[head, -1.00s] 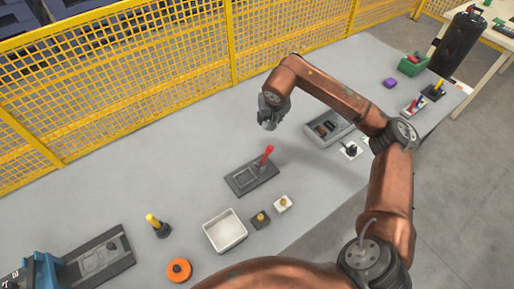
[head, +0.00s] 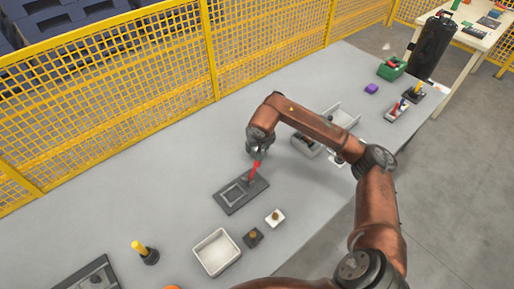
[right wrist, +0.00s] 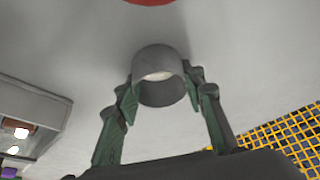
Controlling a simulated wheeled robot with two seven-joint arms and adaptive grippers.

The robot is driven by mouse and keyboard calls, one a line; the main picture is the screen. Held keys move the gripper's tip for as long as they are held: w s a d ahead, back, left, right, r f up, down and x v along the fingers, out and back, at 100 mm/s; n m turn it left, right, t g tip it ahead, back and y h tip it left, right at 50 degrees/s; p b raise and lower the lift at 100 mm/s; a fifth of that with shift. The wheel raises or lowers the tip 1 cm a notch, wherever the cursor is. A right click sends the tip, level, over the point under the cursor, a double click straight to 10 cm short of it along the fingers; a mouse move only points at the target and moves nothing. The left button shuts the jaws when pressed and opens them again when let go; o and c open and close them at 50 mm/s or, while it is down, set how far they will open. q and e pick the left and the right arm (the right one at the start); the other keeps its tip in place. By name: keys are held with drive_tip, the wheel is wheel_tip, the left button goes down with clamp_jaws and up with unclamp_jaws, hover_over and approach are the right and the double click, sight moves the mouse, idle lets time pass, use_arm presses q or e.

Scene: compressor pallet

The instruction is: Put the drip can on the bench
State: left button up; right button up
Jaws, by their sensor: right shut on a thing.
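The drip can (right wrist: 158,78) is a plain grey, short cylinder, pale inside, seen in the right wrist view between the two green-padded fingers. My right gripper (right wrist: 160,95) is shut on its sides. In the head view the right gripper (head: 257,147) is over the grey bench (head: 180,175), close above a red handle (head: 256,168) on a dark base plate (head: 232,197). The can is hard to make out there. I cannot tell whether it touches the handle. My left gripper is not in view.
A white tray (head: 216,252), small dark block (head: 253,236), white block (head: 275,217) and yellow-handled tool (head: 144,252) stand nearer. A grey bin (head: 340,117) is right of the gripper. A yellow fence (head: 110,100) runs behind. The bench left of the plate is clear.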

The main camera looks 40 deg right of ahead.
drive_tip(key=o, duration=1.3)
drive_tip(key=shift+f, duration=0.1)
drive_tip(key=shift+c, duration=0.2)
